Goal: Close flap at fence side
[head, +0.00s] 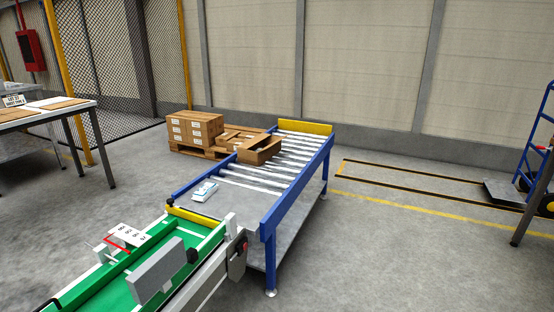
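An open brown carton (259,150) sits at the left edge of the roller table (268,212), near its far half. Its top looks open and its inside is dark. It is small in the head view, so I cannot tell clearly how each flap stands. The black mesh fence (110,50) is at the back left, beyond the carton. Neither of my grippers shows in the head view.
Stacked cartons (195,128) stand on a pallet (190,151) behind the table. A green belt conveyor (118,292) meets the table's near end. A white packet (205,191) lies on the table's grey plate. A workbench (45,112) is left, a blue hand truck (535,150) right.

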